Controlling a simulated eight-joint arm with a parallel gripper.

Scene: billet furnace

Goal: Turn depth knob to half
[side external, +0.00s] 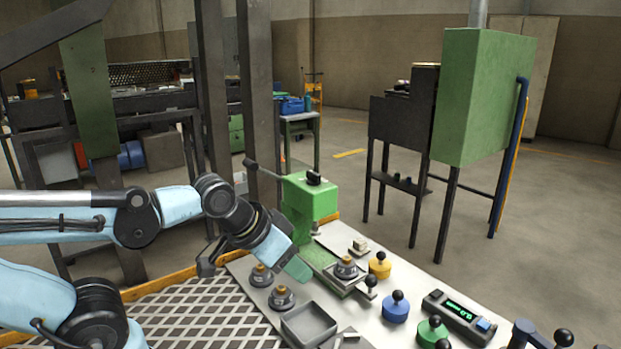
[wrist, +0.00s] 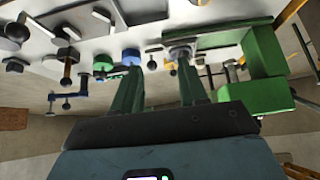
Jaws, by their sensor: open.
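A black knob (side external: 314,178) sits on top of the green machine housing (side external: 308,200) at the back of the bench; it may be the depth knob, but no label is readable. My gripper (side external: 300,268) is low over the bench, in front of and below that housing, apart from the knob. In the wrist view my gripper (wrist: 160,66) shows two green fingers spread apart with nothing between them. The green machine (wrist: 266,62) is to their right there. Any knob on its far side is hidden.
Brass-and-grey round pieces (side external: 282,297) and an open grey tray (side external: 309,325) lie near my gripper. A lever (side external: 262,170) juts left from the housing.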

